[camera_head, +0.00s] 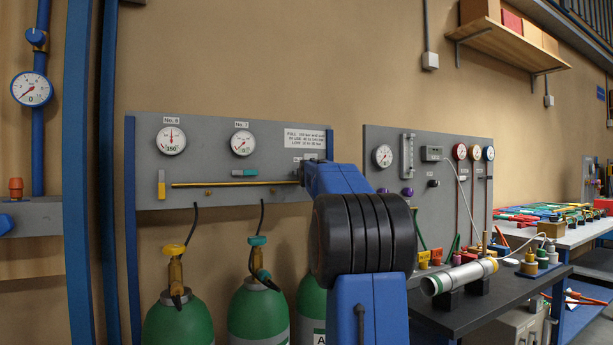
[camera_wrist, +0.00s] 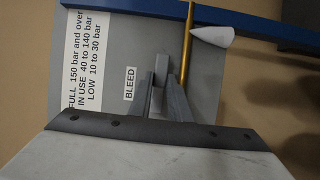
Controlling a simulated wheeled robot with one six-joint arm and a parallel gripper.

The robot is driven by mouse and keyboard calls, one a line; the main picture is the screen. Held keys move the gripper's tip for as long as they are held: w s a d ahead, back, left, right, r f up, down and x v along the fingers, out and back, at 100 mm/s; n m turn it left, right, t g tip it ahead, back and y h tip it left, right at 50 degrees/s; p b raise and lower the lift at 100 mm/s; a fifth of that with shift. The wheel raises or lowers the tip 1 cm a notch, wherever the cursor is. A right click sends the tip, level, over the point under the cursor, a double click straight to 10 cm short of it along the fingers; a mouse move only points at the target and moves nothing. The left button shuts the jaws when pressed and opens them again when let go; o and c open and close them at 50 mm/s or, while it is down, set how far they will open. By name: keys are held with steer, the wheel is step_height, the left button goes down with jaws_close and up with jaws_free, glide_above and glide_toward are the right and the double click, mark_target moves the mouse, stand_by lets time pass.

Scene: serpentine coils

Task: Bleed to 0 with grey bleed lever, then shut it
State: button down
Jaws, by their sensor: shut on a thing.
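The grey bleed lever (camera_wrist: 161,66) shows in the wrist view beside the BLEED label (camera_wrist: 130,83). My gripper (camera_wrist: 161,88) is shut on it, with one finger on each side. In the head view my blue and black arm hides the lever and most of my gripper at the right end of the grey panel (camera_head: 225,135).
A yellow lever (camera_head: 161,184) and a teal lever (camera_head: 245,172) sit on the panel near a brass pipe (camera_head: 225,184). Green cylinders (camera_head: 258,310) stand below. A second gauge panel (camera_head: 440,150) and a dark bench (camera_head: 480,305) with a silver tube are at right.

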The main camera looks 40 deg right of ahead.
stand_by(0.6)
steer(key=c, duration=1.6)
jaws_free()
steer(key=shift+c, duration=0.2)
steer(key=shift+a, duration=0.1)
steer(key=v, duration=1.7)
steer(key=shift+s, duration=0.2)
